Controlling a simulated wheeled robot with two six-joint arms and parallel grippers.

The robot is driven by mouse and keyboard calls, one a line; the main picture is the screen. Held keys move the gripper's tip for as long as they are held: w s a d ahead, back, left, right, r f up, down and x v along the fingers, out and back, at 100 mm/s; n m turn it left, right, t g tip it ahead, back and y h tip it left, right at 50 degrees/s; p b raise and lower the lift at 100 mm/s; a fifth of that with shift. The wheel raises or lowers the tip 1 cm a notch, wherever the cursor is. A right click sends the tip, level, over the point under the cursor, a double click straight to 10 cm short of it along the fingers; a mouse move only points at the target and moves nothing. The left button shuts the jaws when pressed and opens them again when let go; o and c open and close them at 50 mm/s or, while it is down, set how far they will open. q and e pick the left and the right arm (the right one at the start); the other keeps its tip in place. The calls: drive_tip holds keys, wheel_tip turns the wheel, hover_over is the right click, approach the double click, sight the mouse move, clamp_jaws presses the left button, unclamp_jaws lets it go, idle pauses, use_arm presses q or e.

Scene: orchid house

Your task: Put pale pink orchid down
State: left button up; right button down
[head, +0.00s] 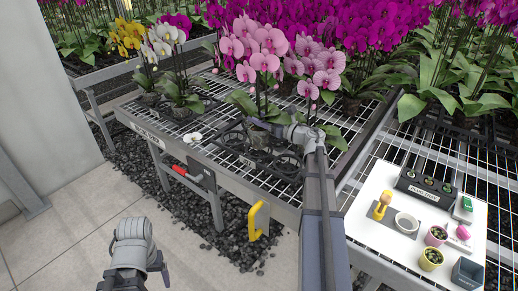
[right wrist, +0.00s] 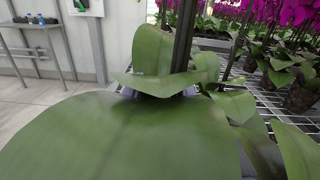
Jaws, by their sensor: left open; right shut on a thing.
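The pale pink orchid (head: 265,62) stands upright over the near part of the wire bench in the head view. My right gripper (head: 277,128) is shut on it low down, at the pot below the leaves. Around and below the pot are black ring holders (head: 283,167); I cannot tell whether the pot touches them. In the right wrist view the orchid's broad green leaves (right wrist: 120,135) fill most of the picture and hide the pot and most of the fingers. My left gripper (head: 133,281) is open and empty, low over the floor at the bottom left.
More pink orchids (head: 322,72) stand close behind right. A white board (head: 375,236) with small pots and tools lies at right. A yellow handle (head: 259,220) sticks out at the bench's front edge.

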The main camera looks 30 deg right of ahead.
use_arm(q)
wheel_tip(320, 180, up, 4)
drive_tip(key=p, duration=0.3)
use_arm(e)
wheel_tip(320, 180, up, 4)
drive_tip(key=shift+r, duration=0.1)
use_arm(q)
wheel_tip(320, 180, down, 6)
drive_tip(key=b, duration=0.7)
drive_tip(key=shift+f, duration=0.2)
use_arm(e)
wheel_tip(320, 180, down, 7)
drive_tip(key=shift+r, duration=0.2)
use_arm(q)
wheel_tip(320, 180, down, 4)
drive_tip(key=b, duration=0.3)
drive_tip(key=shift+r+b, duration=0.15)
drive_tip(key=shift+b, duration=0.15)
use_arm(e)
wheel_tip(320, 180, down, 4)
drive_tip(key=shift+r, duration=0.15)
drive_tip(key=shift+c, duration=1.8)
unclamp_jaws()
